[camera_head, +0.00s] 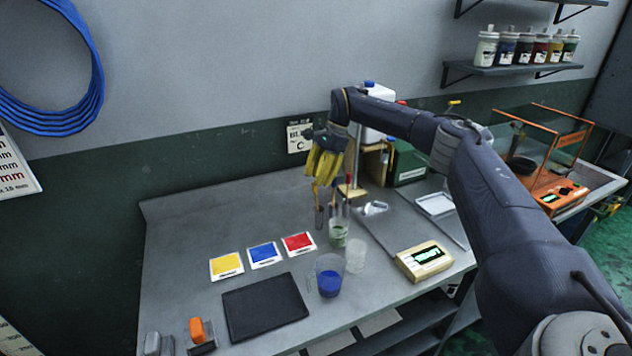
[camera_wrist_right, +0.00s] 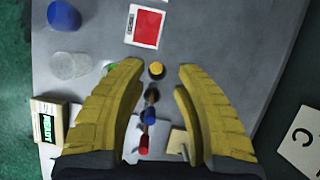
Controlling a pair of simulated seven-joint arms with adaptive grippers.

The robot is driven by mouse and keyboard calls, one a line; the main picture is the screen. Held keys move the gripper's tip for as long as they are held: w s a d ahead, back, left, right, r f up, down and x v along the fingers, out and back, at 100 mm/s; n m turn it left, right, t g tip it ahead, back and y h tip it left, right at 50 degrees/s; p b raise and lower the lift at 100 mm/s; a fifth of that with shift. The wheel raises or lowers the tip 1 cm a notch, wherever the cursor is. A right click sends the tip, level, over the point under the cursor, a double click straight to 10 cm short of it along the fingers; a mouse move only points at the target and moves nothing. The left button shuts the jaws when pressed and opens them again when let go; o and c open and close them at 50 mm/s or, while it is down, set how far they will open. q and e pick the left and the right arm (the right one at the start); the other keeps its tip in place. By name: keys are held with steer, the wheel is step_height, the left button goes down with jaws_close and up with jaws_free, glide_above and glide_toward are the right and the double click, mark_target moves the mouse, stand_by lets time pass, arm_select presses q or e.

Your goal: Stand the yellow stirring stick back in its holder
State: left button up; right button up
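My right gripper (camera_head: 325,165) points down over the back of the bench, above a small group of dark holder tubes (camera_head: 319,217). In the right wrist view its two yellow fingers (camera_wrist_right: 161,88) are apart, with nothing clamped. The round yellow end of the yellow stirring stick (camera_wrist_right: 156,70) shows between the fingertips, touching neither. A blue stick end (camera_wrist_right: 150,116) and a red stick end (camera_wrist_right: 144,141) line up behind it. Thin stick shafts show under the fingers in the head view; whether the yellow one stands in a tube is unclear. My left gripper is out of view.
A cup of green liquid (camera_head: 339,233), a clear cup (camera_head: 356,254) and a beaker of blue liquid (camera_head: 330,276) stand close in front. Yellow, blue and red cards (camera_head: 299,242) lie left of them. A beige meter (camera_head: 424,261) is at right. The bench's back left is clear.

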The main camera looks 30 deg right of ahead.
steer(key=v, duration=1)
steer(key=shift+r, duration=0.2)
steer(key=shift+d, duration=0.1)
